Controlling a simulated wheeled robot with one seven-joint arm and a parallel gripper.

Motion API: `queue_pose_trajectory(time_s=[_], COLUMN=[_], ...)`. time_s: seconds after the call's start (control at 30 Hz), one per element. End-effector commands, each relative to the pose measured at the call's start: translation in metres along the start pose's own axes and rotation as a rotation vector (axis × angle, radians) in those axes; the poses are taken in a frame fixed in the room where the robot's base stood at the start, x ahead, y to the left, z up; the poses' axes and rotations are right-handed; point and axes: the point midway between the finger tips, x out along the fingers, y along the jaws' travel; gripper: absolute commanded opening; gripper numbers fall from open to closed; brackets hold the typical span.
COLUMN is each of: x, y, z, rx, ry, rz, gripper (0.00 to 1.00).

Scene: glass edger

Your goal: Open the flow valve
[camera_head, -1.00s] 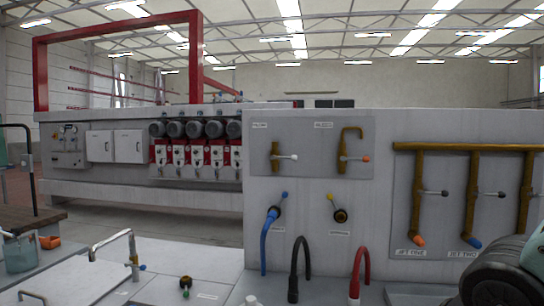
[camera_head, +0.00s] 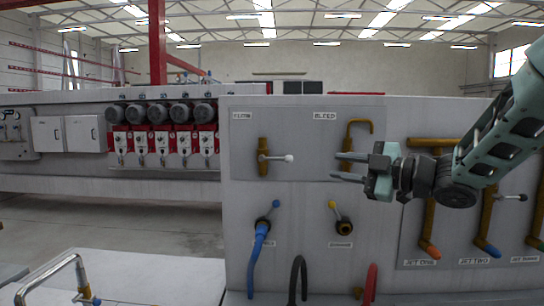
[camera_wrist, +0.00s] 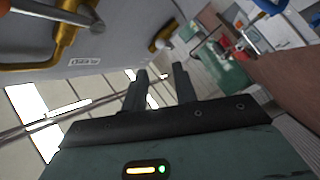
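The flow valve (camera_head: 263,157) is on the grey panel in the head view, under the FLOW label (camera_head: 242,115). It has an upright brass body and a lever with a white knob (camera_head: 288,158) that sticks out to the right, across the body. My gripper (camera_head: 334,167) is to the right of the knob, apart from it, in front of the bleed valve (camera_head: 347,150) and hiding part of it. Its two fingers are spread and empty, also in the wrist view (camera_wrist: 160,84). There, a brass fitting with a white knob (camera_wrist: 160,42) beyond the fingers is probably the flow valve.
Below are a blue-lever valve with a blue hose (camera_head: 257,258) and a yellow-lever valve (camera_head: 341,223). Brass jet pipes (camera_head: 487,220) stand at the right, partly behind my arm. The BLEED label (camera_wrist: 84,62) shows in the wrist view.

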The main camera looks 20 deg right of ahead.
Motion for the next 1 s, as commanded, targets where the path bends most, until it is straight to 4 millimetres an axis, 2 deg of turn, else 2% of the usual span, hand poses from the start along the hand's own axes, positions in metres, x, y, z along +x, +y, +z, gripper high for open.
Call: queue_pose_trajectory(time_s=[0.7, 0.83, 1.0], x=[0.140, 0.155, 0.165], y=[0.001, 0.000, 0.000], z=[-0.002, -0.002, -0.001], rx=[0.004, 0.002, 0.002], ry=[0.000, 0.000, -0.001], rz=[-0.002, -0.001, 0.000], gripper=[0.28, 0.28, 0.28])
